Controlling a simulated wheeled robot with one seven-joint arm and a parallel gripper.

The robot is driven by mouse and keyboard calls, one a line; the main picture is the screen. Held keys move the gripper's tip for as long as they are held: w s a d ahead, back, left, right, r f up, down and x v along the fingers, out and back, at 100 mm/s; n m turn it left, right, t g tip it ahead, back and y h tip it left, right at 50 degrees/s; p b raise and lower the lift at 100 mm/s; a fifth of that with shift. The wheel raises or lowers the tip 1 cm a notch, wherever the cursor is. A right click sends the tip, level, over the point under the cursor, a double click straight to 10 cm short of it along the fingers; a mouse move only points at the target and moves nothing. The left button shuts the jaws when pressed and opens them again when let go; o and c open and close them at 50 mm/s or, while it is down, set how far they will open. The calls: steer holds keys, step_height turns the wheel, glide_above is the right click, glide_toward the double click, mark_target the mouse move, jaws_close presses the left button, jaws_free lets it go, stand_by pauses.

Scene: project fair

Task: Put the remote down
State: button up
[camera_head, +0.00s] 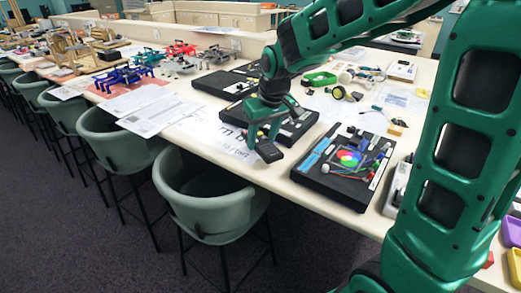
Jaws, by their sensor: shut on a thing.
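The remote (268,151) is a small dark handset near the front edge of the long cream table (262,176). My green gripper (263,132) points down over it and is shut on it. The remote hangs tilted at the fingertips, above or against a white printed sheet (225,143). I cannot tell whether its lower end touches the table.
A black kit board (323,181) with a coloured disc lies to the right. Black cases (291,127) lie just behind the gripper. Drones and papers fill the left of the table. Green chairs (207,205) line the front edge.

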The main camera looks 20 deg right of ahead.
mark_target(264, 144)
steer(key=shift+f, duration=2.05)
steer(key=shift+f, duration=0.1)
steer(key=o, duration=1.2)
steer(key=shift+c, duration=0.2)
steer(key=v, duration=1.2)
steer(key=shift+d, duration=0.1)
